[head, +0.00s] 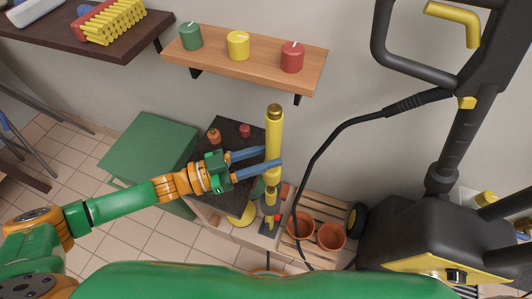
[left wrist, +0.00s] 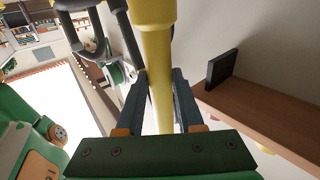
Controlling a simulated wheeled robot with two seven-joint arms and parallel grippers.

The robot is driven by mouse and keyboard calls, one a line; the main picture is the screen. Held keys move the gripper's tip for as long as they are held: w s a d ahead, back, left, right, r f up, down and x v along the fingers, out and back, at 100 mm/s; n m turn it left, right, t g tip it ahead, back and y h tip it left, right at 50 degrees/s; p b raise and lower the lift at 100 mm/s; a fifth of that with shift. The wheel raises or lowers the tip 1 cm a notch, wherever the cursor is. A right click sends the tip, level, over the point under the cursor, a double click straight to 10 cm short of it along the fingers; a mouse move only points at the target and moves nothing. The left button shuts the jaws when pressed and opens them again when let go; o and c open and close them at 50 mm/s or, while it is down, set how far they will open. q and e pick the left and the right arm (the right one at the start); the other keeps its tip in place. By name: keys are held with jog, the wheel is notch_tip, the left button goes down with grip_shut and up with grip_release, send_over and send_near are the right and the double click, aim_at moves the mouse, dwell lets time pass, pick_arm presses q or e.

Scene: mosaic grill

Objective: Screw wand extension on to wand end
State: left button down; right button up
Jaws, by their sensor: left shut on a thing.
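A yellow tube, the wand extension (head: 274,128), stands upright in the middle of the head view, with a brass-coloured top end. My left gripper (head: 272,156) comes in from the left and is shut on it, one blue-grey finger on each side. The tube also runs between the fingers in the left wrist view (left wrist: 158,70). Directly below it, in line, is a yellow and dark wand end (head: 270,194) with red parts lower down. I cannot tell whether the tube touches it or is threaded on. My right gripper is not in view.
A wooden shelf (head: 254,69) with green, yellow and red canisters is on the wall above. A black and yellow pressure washer (head: 420,236) with a black hose stands at the right. Terracotta pots (head: 331,236) sit on a slatted crate. A green cabinet (head: 150,150) is at the left.

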aim_at(266, 174)
pick_arm(q)
notch_tip(266, 174, down, 5)
jog(key=b, duration=0.4)
jog(key=shift+f, duration=0.1)
jog(key=shift+p, duration=0.5)
dwell(0.8)
jog(key=shift+f+b, duration=1.25)
jog(key=shift+f, duration=0.05)
jog(key=shift+c, duration=2.3)
grip_release()
jog(key=b+v, duration=0.1)
jog(key=v, duration=0.6)
